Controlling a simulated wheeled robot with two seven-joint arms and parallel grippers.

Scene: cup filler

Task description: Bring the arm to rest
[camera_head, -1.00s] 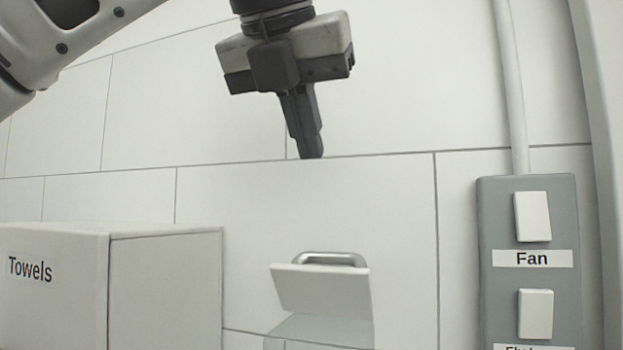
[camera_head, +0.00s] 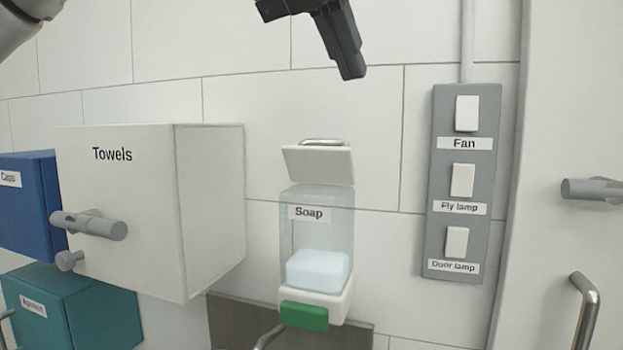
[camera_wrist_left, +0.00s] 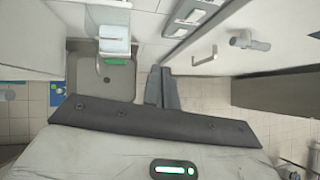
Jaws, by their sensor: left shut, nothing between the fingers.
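My left gripper (camera_head: 350,72) hangs at the top of the head view, its fingers together and nothing between them. It is apart from the wall and above the soap dispenser (camera_head: 317,235), whose white lid (camera_head: 318,165) is tilted up. In the left wrist view the closed fingers (camera_wrist_left: 161,72) point away over the room, with the sink (camera_wrist_left: 100,80) to their left. My left arm (camera_head: 22,22) shows at the top left corner. My right gripper is in neither view.
A white towel box (camera_head: 150,225), a blue box (camera_head: 28,205) and a teal box (camera_head: 75,305) stand out from the wall at the left. A grey switch panel (camera_head: 464,150) is right of the dispenser. Handles (camera_head: 585,310) stick out at the far right.

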